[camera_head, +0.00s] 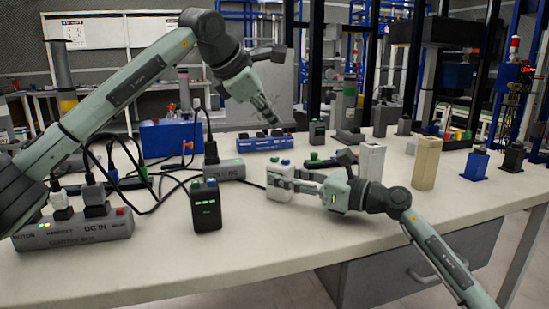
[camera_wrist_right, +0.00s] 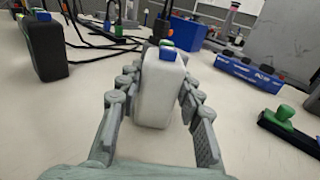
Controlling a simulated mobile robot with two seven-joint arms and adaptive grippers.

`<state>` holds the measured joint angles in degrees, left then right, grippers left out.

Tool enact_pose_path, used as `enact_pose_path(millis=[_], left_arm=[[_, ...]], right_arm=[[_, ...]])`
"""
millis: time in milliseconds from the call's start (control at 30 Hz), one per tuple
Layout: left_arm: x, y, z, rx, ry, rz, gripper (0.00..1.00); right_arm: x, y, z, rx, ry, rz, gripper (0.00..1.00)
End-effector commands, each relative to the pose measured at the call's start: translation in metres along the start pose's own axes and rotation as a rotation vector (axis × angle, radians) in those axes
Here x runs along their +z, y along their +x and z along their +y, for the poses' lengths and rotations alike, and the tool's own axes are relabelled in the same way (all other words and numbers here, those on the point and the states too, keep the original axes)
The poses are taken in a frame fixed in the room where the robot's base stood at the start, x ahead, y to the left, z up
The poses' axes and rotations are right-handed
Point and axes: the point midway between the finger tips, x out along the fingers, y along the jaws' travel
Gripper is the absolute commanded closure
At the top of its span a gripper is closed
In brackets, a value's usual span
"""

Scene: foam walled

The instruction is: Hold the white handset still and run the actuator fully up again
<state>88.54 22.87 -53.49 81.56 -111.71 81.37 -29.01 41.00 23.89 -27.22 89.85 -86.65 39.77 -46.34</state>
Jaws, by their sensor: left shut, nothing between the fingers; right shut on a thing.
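The white handset (camera_head: 280,181) stands upright on the table near the middle, with a green and a blue button on top. My right gripper (camera_head: 296,182) reaches it from the right and is shut on it. In the right wrist view the handset (camera_wrist_right: 157,95) sits between the two fingers, its blue button facing up. My left gripper (camera_head: 274,121) is shut and empty, raised above the table behind the handset, fingertips pointing down near a blue box. Upright grey cylinders stand further back; I cannot tell which is the actuator.
A black handset (camera_head: 206,205) stands left of the white one. A grey power strip (camera_head: 75,232) with plugs and looping black cables fills the left. The blue box (camera_head: 264,143) lies behind. A white block (camera_head: 371,161) and a beige block (camera_head: 426,163) stand right. The front table strip is clear.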

Motion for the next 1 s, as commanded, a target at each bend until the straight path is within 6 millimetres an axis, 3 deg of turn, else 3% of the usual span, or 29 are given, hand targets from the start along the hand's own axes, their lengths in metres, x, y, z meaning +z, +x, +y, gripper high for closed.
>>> enact_pose_path(millis=[367, 400, 600, 867, 1000], left_arm=[[0.0, 0.0, 0.0, 0.0, 0.0, 0.0, 1.0], [0.0, 0.0, 0.0, 0.0, 0.0, 0.0, 1.0], [0.0, 0.0, 0.0, 0.0, 0.0, 0.0, 1.0], [0.0, 0.0, 0.0, 0.0, 0.0, 0.0, 1.0], [0.0, 0.0, 0.0, 0.0, 0.0, 0.0, 1.0]], right_arm=[[0.0, 0.0, 0.0, 0.0, 0.0, 0.0, 0.97], [0.0, 0.0, 0.0, 0.0, 0.0, 0.0, 0.62], [0.0, 0.0, 0.0, 0.0, 0.0, 0.0, 0.4], [0.0, -0.001, 0.0, 0.0, 0.0, 0.0, 0.4], [-0.001, -0.011, -0.001, -0.002, 0.0, 0.001, 0.4]])
